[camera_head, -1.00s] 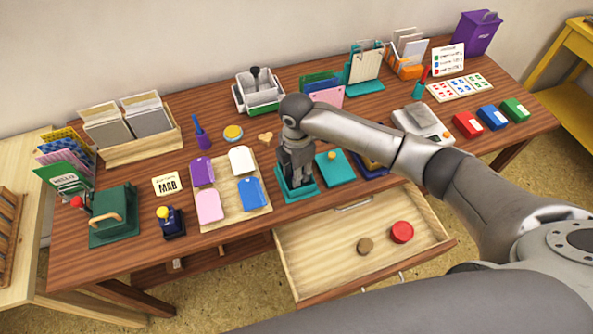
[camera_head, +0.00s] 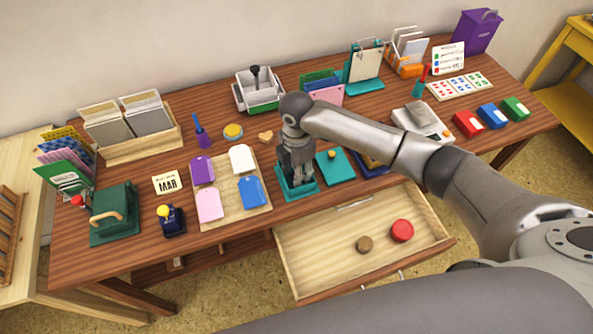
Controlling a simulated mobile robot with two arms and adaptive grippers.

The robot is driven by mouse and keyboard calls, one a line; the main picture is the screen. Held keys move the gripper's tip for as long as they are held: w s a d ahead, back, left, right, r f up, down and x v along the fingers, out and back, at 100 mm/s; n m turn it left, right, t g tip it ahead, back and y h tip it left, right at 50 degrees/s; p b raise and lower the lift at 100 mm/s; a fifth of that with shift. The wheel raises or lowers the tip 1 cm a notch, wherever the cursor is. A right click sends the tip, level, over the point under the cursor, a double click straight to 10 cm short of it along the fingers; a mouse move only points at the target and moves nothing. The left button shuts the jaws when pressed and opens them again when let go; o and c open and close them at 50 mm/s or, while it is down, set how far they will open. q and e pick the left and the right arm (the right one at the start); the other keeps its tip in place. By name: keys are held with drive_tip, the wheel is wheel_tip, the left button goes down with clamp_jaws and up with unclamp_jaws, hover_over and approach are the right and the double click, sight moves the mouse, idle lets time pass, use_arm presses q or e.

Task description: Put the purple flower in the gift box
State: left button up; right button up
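My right gripper (camera_head: 298,186) points down over a teal open tray or box (camera_head: 311,190) near the desk's front edge. Its fingertips are at or just inside the box, and I cannot tell whether they hold anything. The gripper hides most of the box's inside. A flat teal piece with an orange knob (camera_head: 335,168), like a lid, lies just right of the box. I cannot make out a purple flower or a labelled gift box. My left gripper is not in view.
The wooden tray of coloured tags (camera_head: 232,213) is close on the left. The open drawer (camera_head: 330,262) below holds a red round item (camera_head: 402,231) and a brown one (camera_head: 364,244). A grey scale (camera_head: 423,122) stands right, partly beside my forearm.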

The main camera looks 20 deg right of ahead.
wheel_tip(320, 180, up, 11)
drive_tip(key=shift+b, duration=0.4)
idle(0.4)
